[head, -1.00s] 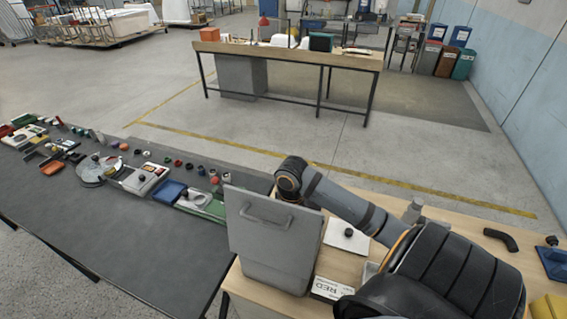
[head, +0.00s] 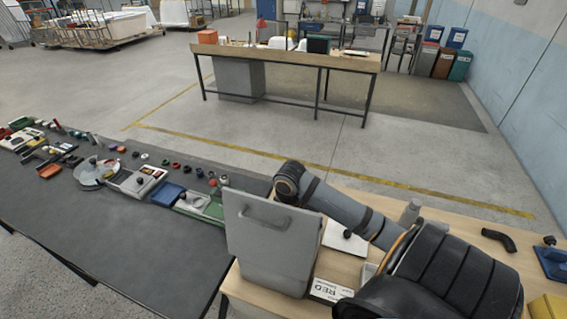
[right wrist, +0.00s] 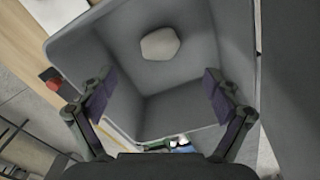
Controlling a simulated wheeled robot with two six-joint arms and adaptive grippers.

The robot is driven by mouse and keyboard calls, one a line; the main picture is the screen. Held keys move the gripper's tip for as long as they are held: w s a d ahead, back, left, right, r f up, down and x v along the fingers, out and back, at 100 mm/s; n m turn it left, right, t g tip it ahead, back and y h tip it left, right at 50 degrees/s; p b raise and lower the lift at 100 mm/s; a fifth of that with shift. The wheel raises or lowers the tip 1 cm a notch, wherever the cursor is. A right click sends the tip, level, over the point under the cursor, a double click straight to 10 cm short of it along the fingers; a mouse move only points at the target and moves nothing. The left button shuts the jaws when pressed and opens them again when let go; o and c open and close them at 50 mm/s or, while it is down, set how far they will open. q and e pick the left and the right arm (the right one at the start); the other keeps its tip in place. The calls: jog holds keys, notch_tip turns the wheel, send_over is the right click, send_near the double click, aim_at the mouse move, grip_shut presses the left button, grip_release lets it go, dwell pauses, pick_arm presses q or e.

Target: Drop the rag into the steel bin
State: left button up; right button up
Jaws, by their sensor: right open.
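The steel bin (head: 268,245) is the grey box with a handle on its face, standing on the wooden bench in the head view. In the right wrist view I look down into the open bin (right wrist: 75,48). The rag (right wrist: 160,44) is a pale, rounded lump inside it, against the far inner surface. My right gripper (right wrist: 160,93) is open and empty, its two fingers spread over the bin's mouth, apart from the rag. In the head view the right gripper is hidden. My left gripper is in neither current view.
A sign reading RED (head: 328,290) lies beside the bin. A dark tabletop (head: 120,235) at left carries many small parts along its far side, including a blue tray (head: 167,193). A grey bottle (head: 410,212) and a black bent pipe (head: 498,240) are on the bench to the right.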

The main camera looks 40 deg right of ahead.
notch_tip(320, 180, up, 12)
dwell(0.3)
jog(key=shift+f, duration=0.15)
dwell(0.4)
